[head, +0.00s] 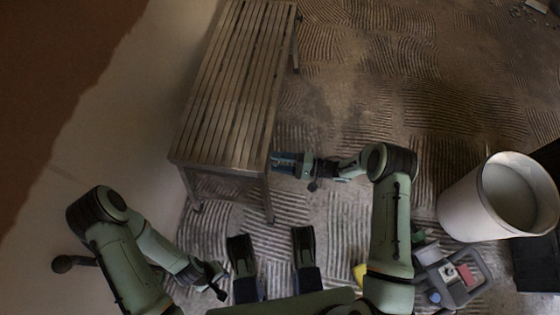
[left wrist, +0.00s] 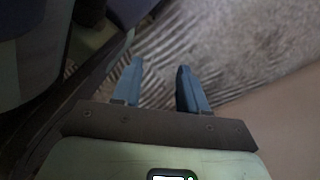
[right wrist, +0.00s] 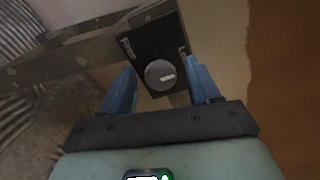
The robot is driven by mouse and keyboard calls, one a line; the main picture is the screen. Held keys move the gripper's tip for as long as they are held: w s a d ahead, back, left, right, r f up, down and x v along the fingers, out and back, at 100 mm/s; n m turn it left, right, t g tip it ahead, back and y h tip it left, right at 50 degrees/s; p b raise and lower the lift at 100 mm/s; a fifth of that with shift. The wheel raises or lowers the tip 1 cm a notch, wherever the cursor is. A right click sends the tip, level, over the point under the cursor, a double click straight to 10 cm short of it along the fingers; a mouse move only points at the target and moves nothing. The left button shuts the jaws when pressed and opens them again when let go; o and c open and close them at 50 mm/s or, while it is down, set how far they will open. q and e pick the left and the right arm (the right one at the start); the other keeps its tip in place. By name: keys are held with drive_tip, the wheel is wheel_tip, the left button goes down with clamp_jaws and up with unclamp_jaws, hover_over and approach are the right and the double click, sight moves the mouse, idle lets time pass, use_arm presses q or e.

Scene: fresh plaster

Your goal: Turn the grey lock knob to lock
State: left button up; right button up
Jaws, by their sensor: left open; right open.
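The grey lock knob (right wrist: 159,75) is round, with a small white mark right of its centre. It sits on a black plate (right wrist: 144,44) with small white lettering on its left and right sides, too small to read surely. My right gripper (right wrist: 160,70) is open, its blue fingers either side of the knob in the right wrist view; I cannot tell that they touch it. In the head view my right gripper (head: 284,162) is at the bench's near end, and the knob does not show. My left gripper (left wrist: 158,68) is open and empty, low at the left (head: 217,284).
A slatted wooden bench (head: 235,80) stands by the wall. A white bucket (head: 462,203) and a grey tool carrier (head: 448,287) stand at the right. The ridged floor (head: 370,80) behind my right arm is mostly clear. A grey bar (right wrist: 80,58) carries the plate.

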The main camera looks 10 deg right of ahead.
use_arm(q)
drive_tip(key=shift+t, duration=0.6)
drive_tip(key=w, duration=0.1)
drive_tip(key=w+r+p, duration=0.1)
drive_tip(key=w+p, duration=0.1)
drive_tip(key=shift+w+d+r, duration=0.2)
drive_tip(key=shift+w+r, duration=0.15)
drive_tip(key=shift+r, duration=0.05)
use_arm(e)
drive_tip(key=v, duration=1.3)
drive_tip(key=shift+d, duration=0.2)
drive_tip(key=shift+r, duration=0.1)
